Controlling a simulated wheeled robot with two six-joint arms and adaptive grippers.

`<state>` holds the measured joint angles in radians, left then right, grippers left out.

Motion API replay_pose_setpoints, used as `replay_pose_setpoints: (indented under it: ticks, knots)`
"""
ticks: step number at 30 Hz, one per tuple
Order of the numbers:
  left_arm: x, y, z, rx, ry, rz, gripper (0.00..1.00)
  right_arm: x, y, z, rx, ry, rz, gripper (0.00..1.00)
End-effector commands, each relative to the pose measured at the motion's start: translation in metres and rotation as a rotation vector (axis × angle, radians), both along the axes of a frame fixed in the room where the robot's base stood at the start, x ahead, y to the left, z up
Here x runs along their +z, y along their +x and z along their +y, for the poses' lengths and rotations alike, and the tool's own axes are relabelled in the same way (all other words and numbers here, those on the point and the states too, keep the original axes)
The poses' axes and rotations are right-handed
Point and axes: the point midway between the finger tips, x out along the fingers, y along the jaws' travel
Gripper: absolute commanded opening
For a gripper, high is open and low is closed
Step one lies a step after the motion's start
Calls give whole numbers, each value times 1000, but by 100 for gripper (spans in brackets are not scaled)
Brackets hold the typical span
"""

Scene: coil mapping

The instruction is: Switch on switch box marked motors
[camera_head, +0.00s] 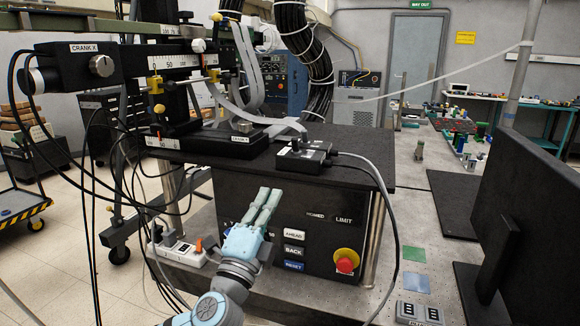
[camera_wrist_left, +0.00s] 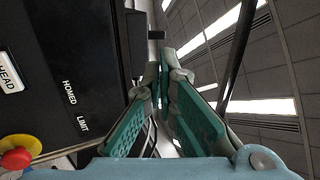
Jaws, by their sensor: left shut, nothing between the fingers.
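My left gripper (camera_head: 269,196) is shut and empty, in front of the black control panel (camera_head: 330,232), with its fingertips pointing up toward the panel's top edge. Its teal fingers (camera_wrist_left: 160,80) also show close together in the left wrist view. A small black box with knobs or switches (camera_head: 303,157) sits on top of the panel's cabinet, above and right of the fingertips, apart from them. A white box with an orange switch (camera_head: 185,250) stands low at the left, beside my left arm. I cannot read the word motors on either box. My right gripper is out of view.
The panel has AHEAD, BACK and RESET buttons (camera_head: 293,250) and a red stop button (camera_head: 345,262). A black monitor (camera_head: 535,205) stands at the right. Cables hang at the left, and a grey cable runs down right of the panel. A grey switch unit (camera_head: 418,312) lies at front right.

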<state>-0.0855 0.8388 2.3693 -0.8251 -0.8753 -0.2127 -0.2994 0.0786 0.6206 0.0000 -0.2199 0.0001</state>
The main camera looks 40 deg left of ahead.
Motion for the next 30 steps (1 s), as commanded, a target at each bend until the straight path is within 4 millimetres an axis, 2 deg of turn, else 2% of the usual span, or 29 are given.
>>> replay_pose_setpoints:
  ticks: [2, 10, 14, 17, 30]
  knots:
    - [6, -2, -3, -3, 17, -13, 0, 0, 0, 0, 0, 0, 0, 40]
    - [6, -1, -2, -3, 15, -11, 0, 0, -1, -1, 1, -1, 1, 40]
    - [10, 7, 1, -1, 13, -12, 0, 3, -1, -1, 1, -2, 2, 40]
    - [17, 19, 6, 0, 12, -13, 0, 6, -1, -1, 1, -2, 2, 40]
    - [57, 98, 33, -2, 10, -11, 0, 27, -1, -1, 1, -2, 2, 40]
